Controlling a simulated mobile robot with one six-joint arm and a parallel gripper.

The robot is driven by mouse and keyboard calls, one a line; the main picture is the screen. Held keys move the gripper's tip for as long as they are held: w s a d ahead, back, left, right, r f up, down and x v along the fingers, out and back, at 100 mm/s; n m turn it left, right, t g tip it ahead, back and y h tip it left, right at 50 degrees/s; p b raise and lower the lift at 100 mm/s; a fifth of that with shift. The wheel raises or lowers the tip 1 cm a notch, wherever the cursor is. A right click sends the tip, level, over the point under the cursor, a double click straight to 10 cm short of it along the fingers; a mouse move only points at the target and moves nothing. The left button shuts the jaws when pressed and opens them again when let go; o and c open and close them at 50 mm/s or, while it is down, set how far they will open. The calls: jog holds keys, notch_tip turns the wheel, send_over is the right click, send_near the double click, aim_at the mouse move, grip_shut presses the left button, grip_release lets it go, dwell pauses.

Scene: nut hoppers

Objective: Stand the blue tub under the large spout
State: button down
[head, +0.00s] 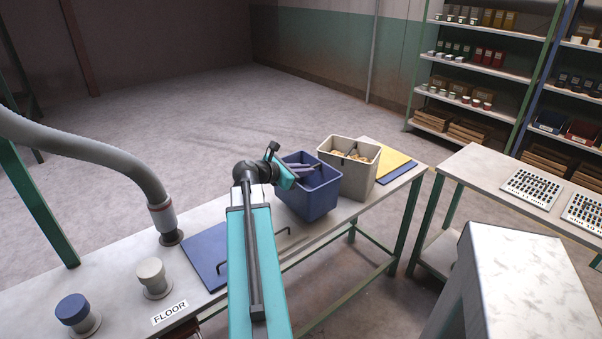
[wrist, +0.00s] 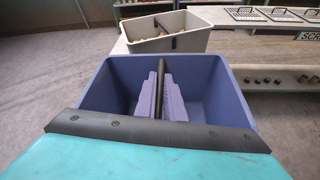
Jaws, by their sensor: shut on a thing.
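The blue tub (head: 312,200) is at the middle of the bench in the head view, and it fills much of the wrist view (wrist: 215,90). A dark bar (wrist: 162,75) runs across its open top. My gripper (head: 290,172) reaches into the tub's top. In the wrist view its two purple-grey fingers (wrist: 161,95) are shut on that bar. The tub looks upright and empty where I can see inside. I cannot tell whether its base touches the bench. I cannot make out a large spout in either view.
A cream tub (head: 335,150) with contents stands right beside the blue tub, with yellow (head: 385,156) and blue mats beyond. A grey hose (head: 110,155) ends at the bench on the left, near a blue mat (head: 205,258) and two capped posts. Another table (head: 480,170) stands right.

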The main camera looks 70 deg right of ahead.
jog(key=w+d, duration=0.2)
jog(key=d, duration=0.1)
jog(key=shift+w+d+f, duration=0.15)
jog(key=shift+w, duration=0.15)
jog(key=shift+f, duration=0.15)
jog(key=shift+f+p, duration=0.55)
jog(key=shift+f, duration=1.1)
jog(key=c, duration=1.8)
grip_release()
jog(key=shift+f, duration=0.1)
jog(key=shift+c, duration=0.2)
jog(key=b+v, duration=0.1)
jog(key=v, duration=1.1)
jog(key=shift+b, duration=0.4)
jog(key=shift+o, duration=0.4)
